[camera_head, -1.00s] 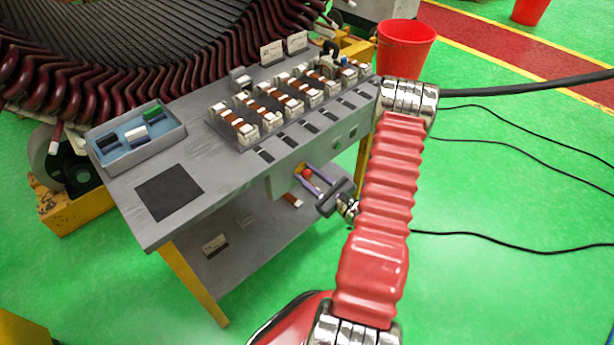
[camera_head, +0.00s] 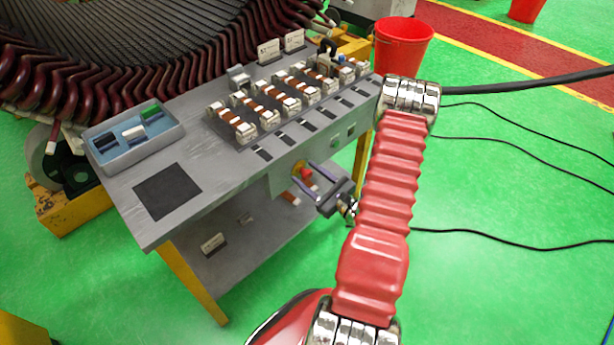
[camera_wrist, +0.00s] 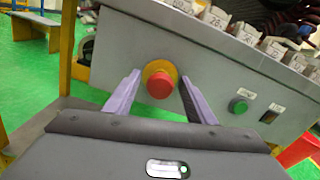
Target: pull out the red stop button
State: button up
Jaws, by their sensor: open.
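The red stop button (camera_wrist: 159,85) sits on a yellow base on the front panel of the grey bench; it also shows in the head view (camera_head: 305,173). My gripper (camera_wrist: 160,93) is open, with its two purple fingers to the left and right of the button in the wrist view. In the head view my gripper (camera_head: 309,178) reaches the front panel from the lower right. The fingers appear apart from the button. I cannot tell exactly how far the fingertips are from the panel.
A green button (camera_wrist: 238,105) and a dark switch (camera_wrist: 270,115) are to the right on the panel. The bench top (camera_head: 215,165) overhangs above, with several copper-and-white blocks and a blue tray (camera_head: 140,150). A lower shelf (camera_head: 245,240) lies beneath. A red bucket (camera_head: 402,45) stands behind.

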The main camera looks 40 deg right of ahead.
jog(key=shift+s, duration=0.1)
jog(key=s, duration=1.3)
jog(key=shift+s+d, duration=0.2)
jog(key=shift+s, duration=0.15)
dwell(0.6)
